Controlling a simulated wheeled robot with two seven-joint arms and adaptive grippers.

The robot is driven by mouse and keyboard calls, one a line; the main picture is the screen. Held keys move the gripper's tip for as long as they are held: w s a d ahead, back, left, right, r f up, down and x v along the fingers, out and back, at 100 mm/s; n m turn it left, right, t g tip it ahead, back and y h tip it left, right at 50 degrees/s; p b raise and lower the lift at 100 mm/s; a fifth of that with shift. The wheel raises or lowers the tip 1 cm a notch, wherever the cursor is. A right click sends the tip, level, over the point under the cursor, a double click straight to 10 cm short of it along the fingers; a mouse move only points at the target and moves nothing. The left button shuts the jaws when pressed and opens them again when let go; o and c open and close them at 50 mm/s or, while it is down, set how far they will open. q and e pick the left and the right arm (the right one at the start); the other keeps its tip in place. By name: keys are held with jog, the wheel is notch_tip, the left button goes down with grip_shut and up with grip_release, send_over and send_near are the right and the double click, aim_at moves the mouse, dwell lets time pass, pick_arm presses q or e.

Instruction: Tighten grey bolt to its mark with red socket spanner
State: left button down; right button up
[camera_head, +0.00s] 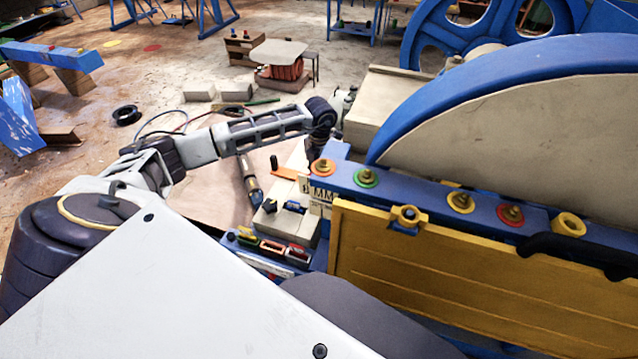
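My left arm reaches in from the left, over the work area. Its dark gripper (318,147) points down just behind the bolt with the orange ring (322,168) at the left end of the blue beam; its fingers are too small and hidden to read. Bolts with a green ring (365,178), a yellow ring (461,202) and a red ring (510,214) stand along the beam. I cannot tell any bolt as grey, and no mark is readable. A small red piece (298,253) lies in the tool rack; I cannot tell whether it is the red socket spanner. My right gripper is not in view.
The yellow guard panel (440,275) hangs in front of the beam, below the large blue flywheel rim (480,85).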

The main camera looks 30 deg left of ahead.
pick_arm(q)
jog(key=shift+m+b, duration=0.35)
jog(key=shift+m, duration=0.55)
jog(key=shift+m+b, duration=0.6)
jog(key=shift+m, duration=0.5)
dwell(0.5)
jog(key=shift+m, duration=0.4)
dwell(0.8)
jog(key=shift+n, duration=0.3)
jog(key=shift+r+p, duration=0.4)
jog(key=shift+r, duration=0.65)
dwell(0.5)
